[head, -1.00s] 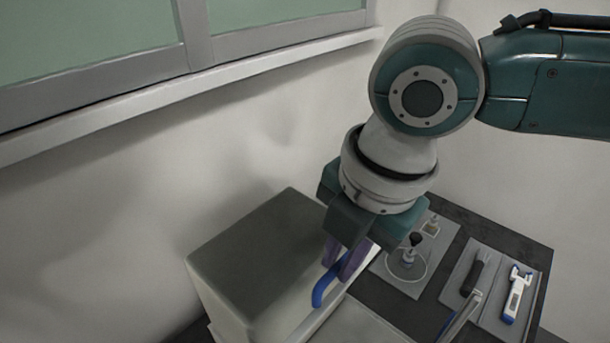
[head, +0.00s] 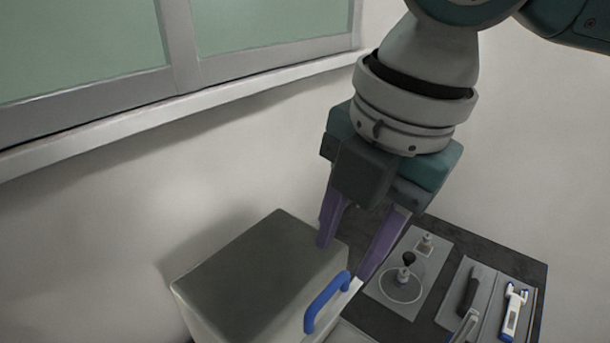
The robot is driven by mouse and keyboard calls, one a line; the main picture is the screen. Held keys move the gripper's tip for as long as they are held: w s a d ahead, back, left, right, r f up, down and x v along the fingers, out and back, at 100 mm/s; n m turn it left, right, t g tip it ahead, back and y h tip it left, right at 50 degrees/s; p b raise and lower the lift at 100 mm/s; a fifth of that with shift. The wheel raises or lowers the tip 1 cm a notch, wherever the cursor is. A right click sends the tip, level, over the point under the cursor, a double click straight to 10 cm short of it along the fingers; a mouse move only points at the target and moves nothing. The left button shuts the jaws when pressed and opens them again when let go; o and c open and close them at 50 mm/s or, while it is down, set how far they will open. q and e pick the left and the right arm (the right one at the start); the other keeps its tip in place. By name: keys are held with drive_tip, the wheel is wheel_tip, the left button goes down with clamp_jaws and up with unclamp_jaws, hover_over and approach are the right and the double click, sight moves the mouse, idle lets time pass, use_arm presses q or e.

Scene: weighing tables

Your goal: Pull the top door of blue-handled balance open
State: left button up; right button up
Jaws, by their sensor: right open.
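The balance (head: 262,262) is a pale box with a dark grey top at the lower middle of the head view. Its blue handle (head: 326,302) stands at the right edge of the dark top. The lower part of the balance is cut off by the picture's edge. My right gripper (head: 343,263) points down by the handle, with its two purple fingers spread apart and nothing between them. The fingertips appear just behind and above the handle's far end and are not closed on it. I cannot tell whether the top door is open. My left gripper is not in view.
A dark table (head: 458,230) lies to the right. It carries a grey mat with a glass vessel (head: 401,284) and a small bottle (head: 425,244), and a tray with a black tool (head: 468,291) and a white-and-blue device (head: 514,311). A wall and window stand behind.

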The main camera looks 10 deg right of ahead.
drive_tip(key=shift+s+d+r, duration=0.15)
drive_tip(key=shift+r, duration=0.65)
drive_tip(key=shift+s+d+r, duration=0.1)
drive_tip(key=shift+s+r, duration=0.05)
drive_tip(key=shift+r, duration=0.6)
drive_tip(key=s+a+f+m+t+y, duration=0.1)
drive_tip(key=s+a+f+m+y, duration=0.2)
drive_tip(key=s+a+f+m, duration=0.45)
drive_tip(key=s+d+f+m+h, duration=0.15)
drive_tip(key=s+d+m, duration=0.25)
drive_tip(key=d+m, duration=0.4)
drive_tip(key=s+d+f+m+h, duration=0.1)
drive_tip(key=s+d+m+h, duration=0.2)
drive_tip(key=s+d+m, duration=0.35)
wheel_tip(320, 180, up, 21)
drive_tip(key=w+d+m+p, duration=0.1)
drive_tip(key=w+p, duration=0.1)
drive_tip(key=p, duration=1.9)
drive_tip(key=shift+r+m+t, duration=0.15)
drive_tip(key=shift+m+t, duration=0.15)
drive_tip(key=shift+t, duration=0.1)
